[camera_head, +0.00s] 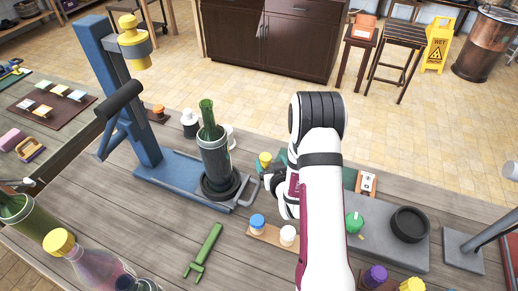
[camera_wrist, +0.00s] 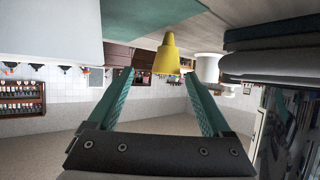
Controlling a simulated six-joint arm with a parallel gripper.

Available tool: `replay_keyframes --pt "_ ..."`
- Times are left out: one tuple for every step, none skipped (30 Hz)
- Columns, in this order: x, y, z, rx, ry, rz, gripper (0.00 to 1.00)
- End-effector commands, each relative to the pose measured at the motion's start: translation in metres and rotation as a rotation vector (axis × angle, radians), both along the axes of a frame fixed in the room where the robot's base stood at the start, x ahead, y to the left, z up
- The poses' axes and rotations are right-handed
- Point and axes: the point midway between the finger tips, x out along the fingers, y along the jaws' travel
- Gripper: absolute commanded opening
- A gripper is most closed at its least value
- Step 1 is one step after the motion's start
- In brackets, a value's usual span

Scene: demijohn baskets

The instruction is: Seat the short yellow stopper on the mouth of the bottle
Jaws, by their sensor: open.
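The green bottle (camera_head: 207,115) stands upright inside a grey cylindrical holder, its mouth open at the top. A small yellow stopper (camera_head: 265,158) shows just beyond my gripper (camera_head: 268,178), right of the bottle. In the wrist view the yellow stopper (camera_wrist: 167,55) appears ahead of and between the two teal fingers of my gripper (camera_wrist: 159,74). The fingers are open and spread apart, with nothing held. I cannot tell the exact distance to the stopper. My arm hides part of the bench around it.
A blue stand (camera_head: 120,100) with a yellow-topped head (camera_head: 134,40) rises left of the bottle. A white stopper (camera_wrist: 207,66) is close beside the yellow one in the wrist view. Blue and white stoppers on a wooden strip (camera_head: 270,236) and a green clamp (camera_head: 205,250) lie in front.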

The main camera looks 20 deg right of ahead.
Motion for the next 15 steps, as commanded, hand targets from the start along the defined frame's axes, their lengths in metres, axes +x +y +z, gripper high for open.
replay_keyframes --pt "0.005 -0.001 -0.002 -0.002 -0.004 0.002 0.83" --pt "0.009 -0.001 -0.005 -0.002 -0.003 0.003 0.83" --pt "0.015 -0.002 -0.007 -0.003 -0.005 0.003 0.83" --pt "0.020 -0.002 -0.009 -0.003 -0.004 0.003 0.83" --pt "0.026 -0.002 -0.011 -0.002 -0.004 0.004 0.83" --pt "0.033 -0.001 -0.014 -0.002 -0.003 0.005 0.83" --pt "0.039 -0.001 -0.016 -0.002 -0.004 0.005 0.83" --pt "0.045 -0.001 -0.019 -0.002 -0.003 0.005 0.83" --pt "0.052 -0.001 -0.022 -0.002 -0.003 0.004 0.83" --pt "0.057 -0.002 -0.024 -0.002 -0.003 0.004 0.83" --pt "0.060 -0.003 -0.026 -0.002 -0.002 0.004 0.83" --pt "0.063 -0.004 -0.028 -0.002 -0.002 0.005 0.83" --pt "0.065 -0.004 -0.028 -0.002 -0.002 0.005 0.83" --pt "0.066 -0.004 -0.029 -0.002 -0.002 0.005 0.83" --pt "0.066 -0.004 -0.029 -0.002 -0.002 0.005 0.83"
